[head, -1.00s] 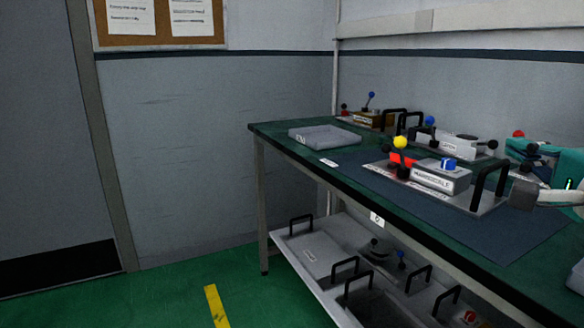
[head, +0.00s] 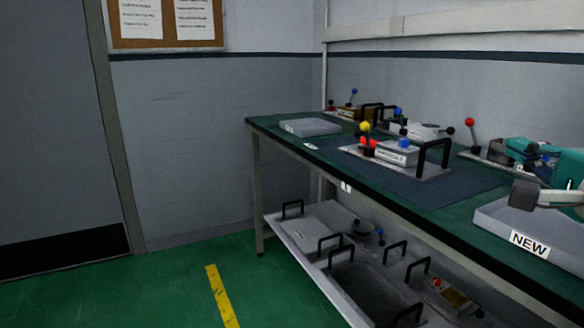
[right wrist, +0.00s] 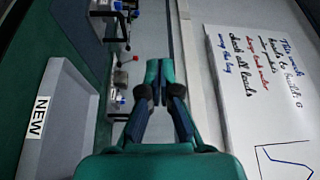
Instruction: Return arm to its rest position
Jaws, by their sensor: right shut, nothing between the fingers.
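My right gripper (head: 525,195) shows at the right edge of the head view, with part of my teal arm behind it. The tray, also at the left of that view (right wrist: 62,135), is apart from the fingers. A metal unit (head: 395,153) with a yellow-knobbed lever, a red part, a blue knob and black handles sits on the dark mat (head: 440,190). My left gripper is not in view.
The green bench (head: 318,155) carries a flat grey tray (head: 310,127) at its far left end and more lever units (head: 425,131) along the wall. The lower shelf (head: 300,250) holds several handled plates and parts. Green floor (head: 170,290) lies open at left.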

